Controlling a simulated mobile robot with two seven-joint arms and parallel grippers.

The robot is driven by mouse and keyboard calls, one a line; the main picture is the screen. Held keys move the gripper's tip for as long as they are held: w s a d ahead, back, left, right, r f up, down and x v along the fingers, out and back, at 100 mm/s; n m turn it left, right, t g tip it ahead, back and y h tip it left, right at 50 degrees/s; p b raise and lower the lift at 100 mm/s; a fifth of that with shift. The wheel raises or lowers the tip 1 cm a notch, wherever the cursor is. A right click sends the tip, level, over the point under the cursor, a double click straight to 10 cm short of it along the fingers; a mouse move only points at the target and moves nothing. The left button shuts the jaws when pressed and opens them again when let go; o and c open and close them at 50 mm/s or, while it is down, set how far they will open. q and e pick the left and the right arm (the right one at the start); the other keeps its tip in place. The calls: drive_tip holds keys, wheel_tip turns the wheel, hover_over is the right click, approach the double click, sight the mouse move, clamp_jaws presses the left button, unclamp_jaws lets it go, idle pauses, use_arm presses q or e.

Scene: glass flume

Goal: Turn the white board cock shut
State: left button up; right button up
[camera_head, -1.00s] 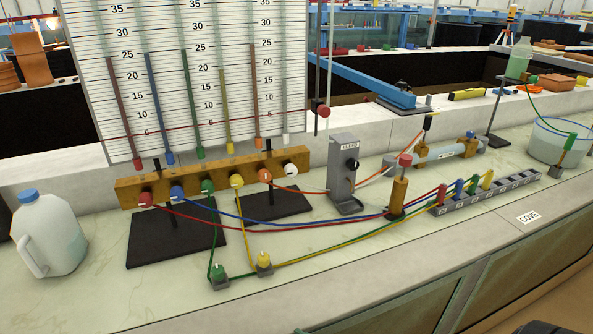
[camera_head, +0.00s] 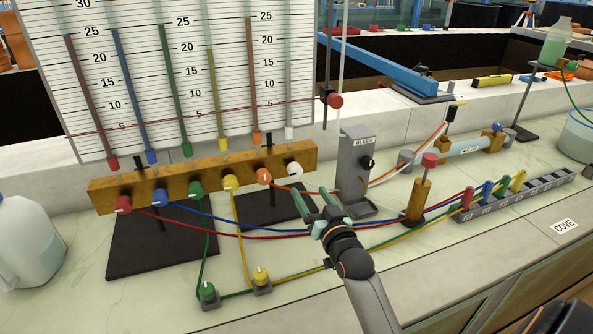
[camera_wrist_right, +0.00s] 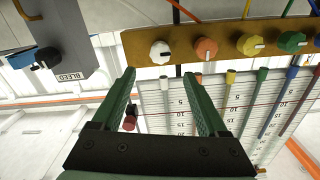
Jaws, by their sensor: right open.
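The white board cock (camera_head: 294,170) sits at the right end of the brown wooden bar below the scale board. In the right wrist view the white cock (camera_wrist_right: 160,52) shows beyond and between my fingertips, with a pointer mark lying roughly sideways. My right gripper (camera_head: 315,197) is open and empty, in front of the bar and below right of the white cock, apart from it. Its two green fingers (camera_wrist_right: 160,76) stand well spread in the wrist view. My left gripper is not in view.
The orange cock (camera_head: 264,176) is the closest neighbour, with its orange tube running right. The grey BLEED post (camera_head: 354,165) stands right of my gripper. Red, blue, green and yellow tubes cross the bench. A white jug (camera_head: 25,240) stands far left.

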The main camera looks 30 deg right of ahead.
sight(297, 173)
drive_tip(key=x, duration=1)
drive_tip(key=shift+w, duration=0.35)
drive_tip(key=shift+c, duration=0.3)
clamp_jaws()
